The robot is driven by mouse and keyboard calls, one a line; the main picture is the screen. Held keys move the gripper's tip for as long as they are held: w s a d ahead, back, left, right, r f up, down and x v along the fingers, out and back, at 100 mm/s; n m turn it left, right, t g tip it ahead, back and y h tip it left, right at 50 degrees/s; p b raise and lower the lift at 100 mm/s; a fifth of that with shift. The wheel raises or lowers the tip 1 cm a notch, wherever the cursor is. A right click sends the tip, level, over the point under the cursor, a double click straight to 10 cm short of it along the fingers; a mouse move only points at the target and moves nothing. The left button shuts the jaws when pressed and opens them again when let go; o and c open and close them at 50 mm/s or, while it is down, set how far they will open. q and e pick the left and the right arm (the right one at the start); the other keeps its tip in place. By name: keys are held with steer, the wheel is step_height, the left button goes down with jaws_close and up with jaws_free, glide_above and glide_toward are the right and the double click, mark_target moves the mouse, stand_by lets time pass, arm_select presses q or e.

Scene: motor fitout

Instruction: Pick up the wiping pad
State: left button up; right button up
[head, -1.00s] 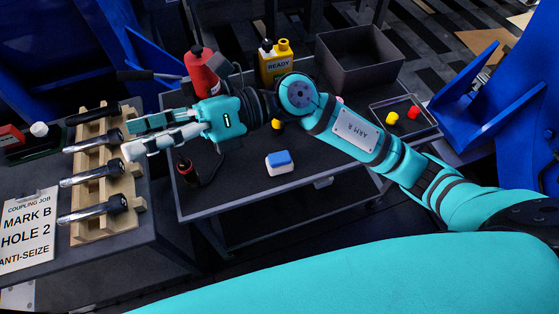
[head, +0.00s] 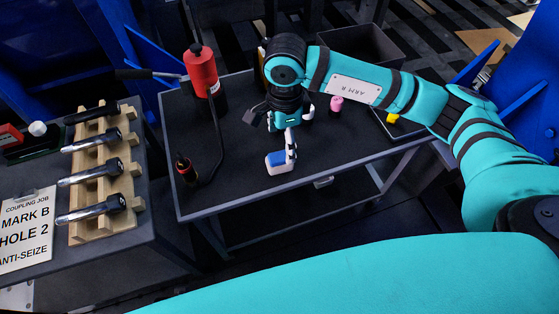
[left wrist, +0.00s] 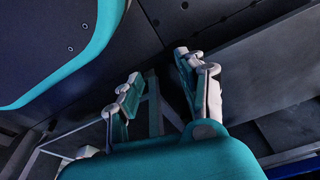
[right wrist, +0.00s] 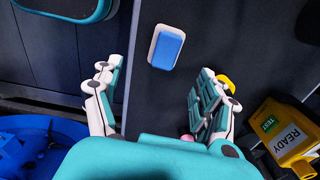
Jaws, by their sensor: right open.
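The wiping pad, a small block with a blue top and white base (head: 280,162), lies on the dark cart top near its front edge. In the right wrist view the pad (right wrist: 166,50) lies ahead of the fingertips, roughly between their lines. My right gripper (head: 287,143) is over the cart, pointing down at the pad. One finger overlaps the pad's right side in the head view; I cannot tell if it touches. In the right wrist view the right gripper (right wrist: 155,72) is open and empty. My left gripper (left wrist: 157,68) is open and empty, seen only in the left wrist view.
A wooden tool rack (head: 104,180) is left.

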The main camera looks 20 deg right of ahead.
mark_target(279, 156)
step_height(279, 156, down, 4)
steer(key=shift+a+f, duration=0.1)
steer(key=shift+f, duration=0.15)
steer(key=f, duration=0.4)
steer(key=shift+w+a+f+b, duration=0.1)
steer(key=shift+w+a+b, duration=0.25)
steer(key=shift+a, duration=0.05)
steer(key=shift+f, duration=0.5)
steer(key=c, duration=1.2)
arm_select(q)
steer(key=shift+w+d+r, duration=0.1)
steer(key=shift+w+r, duration=0.2)
steer(key=shift+r, duration=0.3)
steer(key=shift+w+r, duration=0.3)
steer(key=shift+r, duration=0.3)
arm_select(e)
steer(key=shift+c, duration=0.2)
